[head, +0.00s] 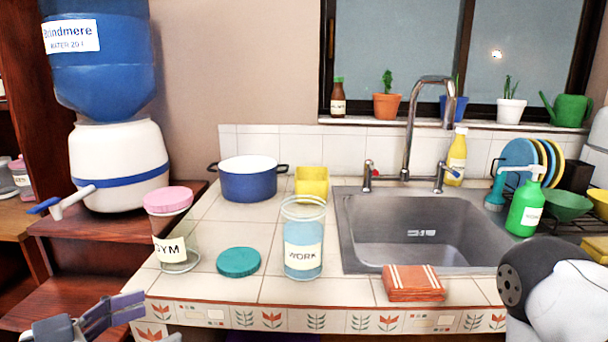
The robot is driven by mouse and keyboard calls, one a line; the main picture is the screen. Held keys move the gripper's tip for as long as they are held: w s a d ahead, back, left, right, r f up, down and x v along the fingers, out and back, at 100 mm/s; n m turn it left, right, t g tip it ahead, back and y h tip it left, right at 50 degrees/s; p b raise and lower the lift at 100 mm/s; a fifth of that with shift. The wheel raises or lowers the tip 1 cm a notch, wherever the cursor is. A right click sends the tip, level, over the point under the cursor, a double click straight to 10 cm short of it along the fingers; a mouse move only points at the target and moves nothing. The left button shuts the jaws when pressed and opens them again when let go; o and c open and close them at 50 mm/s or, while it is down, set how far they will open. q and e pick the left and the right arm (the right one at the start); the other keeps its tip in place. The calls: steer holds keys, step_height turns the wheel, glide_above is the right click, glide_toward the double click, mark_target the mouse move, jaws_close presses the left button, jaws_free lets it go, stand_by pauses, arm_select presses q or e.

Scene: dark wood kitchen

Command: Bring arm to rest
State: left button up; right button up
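My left gripper (98,322) is at the bottom left, low in front of the counter's front edge. Its fingers look spread apart, with nothing visible between them. My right arm shows as a black and white link at the bottom right, in front of the counter; its gripper is out of the picture. A clear jar labelled WORK (303,240) stands upright on the counter with pale blue contents and no lid on it. A clear jar labelled GYM (172,230) stands to its left with a pink lid (168,200) on top. A teal lid (239,262) lies flat between them.
A folded orange cloth (413,283) lies at the counter's front edge, before the sink (420,230). A blue pot (248,180) and yellow container (311,180) stand behind the jars. A water dispenser (118,165) stands left; a green bottle (525,205) and dish rack are right.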

arm_select(q)
steer(key=s+d+f+n+g+y, duration=0.1)
steer(key=s+f+n+g+y, duration=0.2)
steer(key=f, duration=0.7)
steer(key=s+f+n+g+y, duration=0.1)
steer(key=s+f+g+y, duration=0.25)
steer(key=f, duration=0.75)
steer(key=s+f+n+g+y, duration=0.1)
steer(key=s+f+g, duration=0.2)
steer(key=s, duration=0.7)
steer(key=s+f+n+g+y, duration=0.2)
steer(key=s+f+g, duration=0.2)
steer(key=s, duration=0.6)
steer(key=shift+s+a+f, duration=0.2)
steer(key=shift+s+f, duration=0.1)
steer(key=shift+f, duration=0.05)
arm_select(e)
steer(key=shift+w+d+f, duration=0.2)
steer(key=shift+w+d, duration=0.35)
